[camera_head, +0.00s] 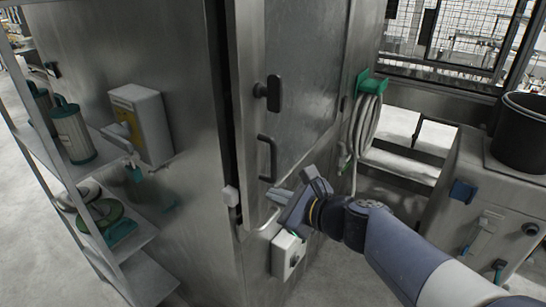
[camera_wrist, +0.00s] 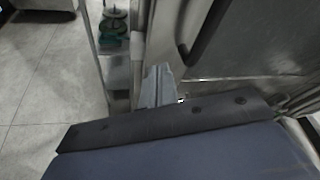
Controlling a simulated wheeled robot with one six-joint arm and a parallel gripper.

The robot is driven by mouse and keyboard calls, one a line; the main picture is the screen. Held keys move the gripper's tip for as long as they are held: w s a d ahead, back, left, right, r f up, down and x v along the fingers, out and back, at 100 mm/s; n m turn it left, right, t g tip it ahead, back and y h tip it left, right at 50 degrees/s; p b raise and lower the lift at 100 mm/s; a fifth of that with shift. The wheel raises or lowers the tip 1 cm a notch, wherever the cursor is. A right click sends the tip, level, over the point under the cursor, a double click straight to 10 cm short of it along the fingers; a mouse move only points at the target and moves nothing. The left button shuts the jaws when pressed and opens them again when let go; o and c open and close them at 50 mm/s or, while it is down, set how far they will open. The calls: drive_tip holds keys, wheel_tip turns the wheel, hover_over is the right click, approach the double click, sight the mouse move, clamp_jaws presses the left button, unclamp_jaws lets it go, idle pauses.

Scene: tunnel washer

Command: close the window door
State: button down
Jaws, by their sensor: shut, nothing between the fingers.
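The window door (camera_head: 305,60) is a tall metal door with a large grey pane on the front of the steel washer cabinet. A dark gap runs along its left edge, so it appears to stand slightly off the frame. It carries a black knob (camera_head: 268,93) and, below, a black bar handle (camera_head: 267,158). My gripper (camera_head: 272,195) is shut and empty, just below the bar handle, close to the door's lower part; I cannot tell whether it touches. In the wrist view, the shut fingers (camera_wrist: 157,84) point toward the door's edge, with the handle (camera_wrist: 207,38) above right.
A small white box (camera_head: 287,254) with a black knob sits below my gripper. A coiled hose (camera_head: 366,125) hangs right of the door. A shelf rack (camera_head: 95,180) stands at left. A metal cabinet with a black bucket (camera_head: 522,135) is at right.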

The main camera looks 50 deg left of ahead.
drive_tip(key=w+d+r+m+g+y+p, duration=0.25)
drive_tip(key=w+d+r+g, duration=0.2)
drive_tip(key=d, duration=0.25)
drive_tip(key=p, duration=0.4)
approach(250, 163)
drive_tip(key=x, duration=0.6)
drive_tip(key=shift+s+a, duration=0.1)
drive_tip(key=shift+a, duration=0.3)
